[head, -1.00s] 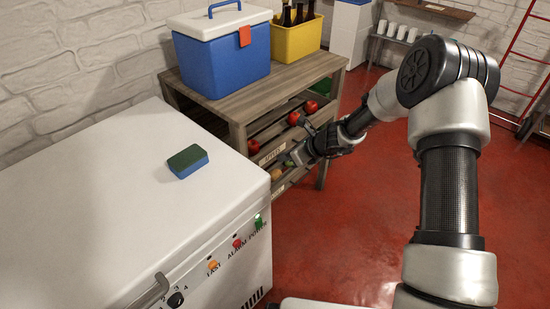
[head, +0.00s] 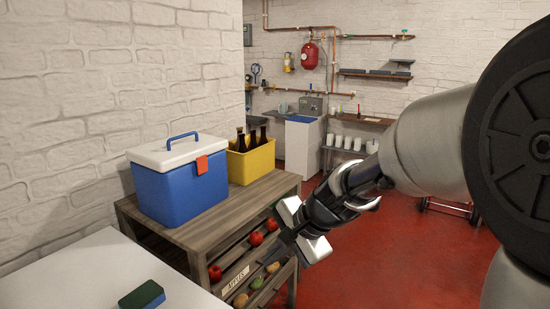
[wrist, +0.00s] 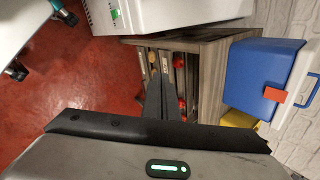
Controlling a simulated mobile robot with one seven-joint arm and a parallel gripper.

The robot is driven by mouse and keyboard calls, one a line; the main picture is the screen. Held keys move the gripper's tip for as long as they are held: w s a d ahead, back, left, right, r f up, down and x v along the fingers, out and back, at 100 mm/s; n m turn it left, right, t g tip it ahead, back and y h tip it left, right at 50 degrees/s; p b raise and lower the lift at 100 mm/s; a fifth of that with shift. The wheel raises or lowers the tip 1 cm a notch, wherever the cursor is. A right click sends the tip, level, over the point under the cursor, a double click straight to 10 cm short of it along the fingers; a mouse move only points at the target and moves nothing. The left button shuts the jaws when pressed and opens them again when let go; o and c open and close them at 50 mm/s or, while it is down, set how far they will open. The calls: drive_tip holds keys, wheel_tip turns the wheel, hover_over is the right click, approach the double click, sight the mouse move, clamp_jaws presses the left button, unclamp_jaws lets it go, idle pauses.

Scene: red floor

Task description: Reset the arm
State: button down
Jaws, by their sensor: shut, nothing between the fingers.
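My gripper (head: 276,249) is held in front of the right end of the wooden shelf unit (head: 225,212), angled down and to the left. In the wrist view its dark fingers (wrist: 161,92) lie together, with nothing visible between them. My arm runs in from the right edge of the head view, with a large dark joint close to the camera. The fingers overlap the shelves in both views; I cannot tell how far apart they are.
A blue cooler (head: 178,182) and a yellow crate (head: 252,163) with bottles stand on the shelf unit. Red apples (head: 256,238) lie on its shelves. A white chest (head: 75,278) carries a sponge (head: 142,295). Red floor (head: 380,265) is open to the right.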

drive_tip(key=s+d+r+n+t+h, duration=0.1)
drive_tip(key=s+d+r+n+h, duration=0.2)
drive_tip(key=s+d+n, duration=0.5)
drive_tip(key=s+d+r+n+h, duration=0.2)
drive_tip(key=s+d+r, duration=0.3)
drive_tip(key=s, duration=0.7)
wheel_tip(320, 180, up, 18)
drive_tip(key=d+p, duration=0.1)
drive_tip(key=p, duration=1.8)
drive_tip(key=shift+s+d+h, duration=0.15)
drive_tip(key=shift+d+h, duration=0.15)
drive_tip(key=shift+d, duration=0.05)
